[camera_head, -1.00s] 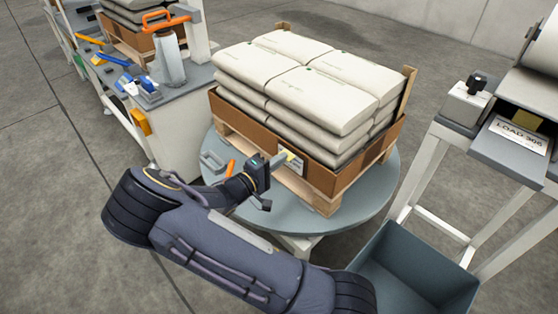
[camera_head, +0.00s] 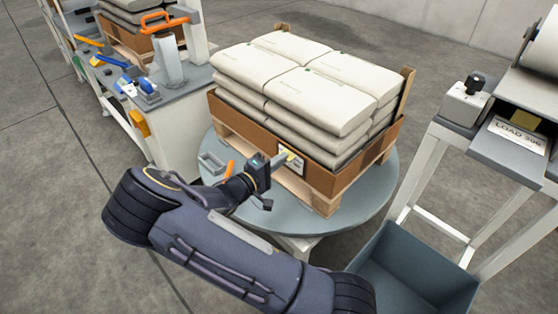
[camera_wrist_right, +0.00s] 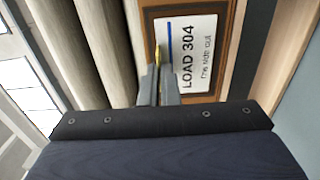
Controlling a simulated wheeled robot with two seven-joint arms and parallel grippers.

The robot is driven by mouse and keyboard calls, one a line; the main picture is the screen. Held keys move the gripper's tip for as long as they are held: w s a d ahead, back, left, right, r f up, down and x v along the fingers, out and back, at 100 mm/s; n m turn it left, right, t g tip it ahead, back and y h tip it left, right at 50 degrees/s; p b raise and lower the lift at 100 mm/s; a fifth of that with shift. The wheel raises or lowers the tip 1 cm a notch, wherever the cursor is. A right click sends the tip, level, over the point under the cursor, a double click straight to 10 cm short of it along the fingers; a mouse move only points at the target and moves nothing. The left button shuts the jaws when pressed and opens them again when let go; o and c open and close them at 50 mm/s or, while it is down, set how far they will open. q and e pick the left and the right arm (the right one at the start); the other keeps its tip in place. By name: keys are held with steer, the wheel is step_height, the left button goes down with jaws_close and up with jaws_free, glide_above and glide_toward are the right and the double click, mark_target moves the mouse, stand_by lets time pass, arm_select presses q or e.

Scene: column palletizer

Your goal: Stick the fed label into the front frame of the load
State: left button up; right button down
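A white label (camera_wrist_right: 200,50) reading "LOAD 304" with a blue stripe lies against the brown front frame (camera_wrist_right: 232,45) in the right wrist view. In the head view the label (camera_head: 296,164) shows on the front board of the load (camera_head: 310,85), stacked pale sacks in a brown tray on a pallet. My right gripper (camera_head: 286,158) is at the label's left part. In the right wrist view its fingers (camera_wrist_right: 158,70) are close together on a small yellow tab (camera_wrist_right: 157,54) at the label's edge. Whether the label is fully seated is unclear. My left gripper is not in view.
The load stands on a round grey turntable (camera_head: 345,215). At right, a printer stand holds another label (camera_head: 518,135) with a yellow patch, above a grey bin (camera_head: 415,270). A bench with tools (camera_head: 180,110) stands at left.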

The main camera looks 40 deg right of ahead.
stand_by(0.3)
steer(key=c, duration=1.6)
jaws_free()
steer(key=shift+d, duration=0.1)
